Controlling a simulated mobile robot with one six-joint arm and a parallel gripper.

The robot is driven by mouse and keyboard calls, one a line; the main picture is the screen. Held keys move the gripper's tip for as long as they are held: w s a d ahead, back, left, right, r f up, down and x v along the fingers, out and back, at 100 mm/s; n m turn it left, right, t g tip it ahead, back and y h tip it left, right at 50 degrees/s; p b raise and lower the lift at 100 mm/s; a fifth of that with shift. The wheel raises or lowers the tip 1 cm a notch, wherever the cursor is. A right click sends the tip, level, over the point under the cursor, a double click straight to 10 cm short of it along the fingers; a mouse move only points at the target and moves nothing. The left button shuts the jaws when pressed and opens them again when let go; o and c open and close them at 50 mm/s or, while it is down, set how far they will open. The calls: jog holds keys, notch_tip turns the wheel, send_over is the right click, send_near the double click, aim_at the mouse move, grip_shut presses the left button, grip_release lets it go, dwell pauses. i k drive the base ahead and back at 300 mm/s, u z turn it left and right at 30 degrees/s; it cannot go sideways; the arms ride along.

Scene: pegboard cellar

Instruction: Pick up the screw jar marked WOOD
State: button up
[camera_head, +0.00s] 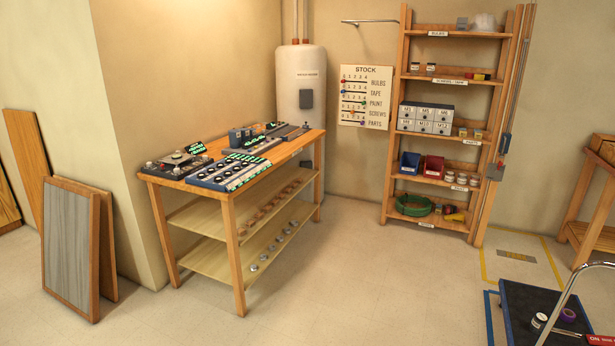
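No jar here can be read as marked WOOD; the labels are too small. Two small dark-lidded jars, a left one (415,66) and a right one (431,68), stand on the upper shelf of the wooden rack. Several small white containers (462,180) stand on a lower shelf, right of a red bin. Two more small containers (477,134) stand on the middle shelf, right of the drawer unit. My gripper is not in view.
The wooden rack (394,100) stands against the back wall. A workbench (228,195) with devices stands left of centre. A dark low platform (515,300) with a metal handle is at lower right. Framed boards (70,245) lean at left. The floor between is clear.

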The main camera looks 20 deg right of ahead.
aim_at(539, 320)
jog(key=z, duration=0.1)
jog(key=i, duration=1.9)
jog(key=z, duration=0.5)
jog(key=i, duration=0.85)
jog(key=z, duration=0.85)
jog(key=i, duration=1.2)
jog(key=z, duration=0.4)
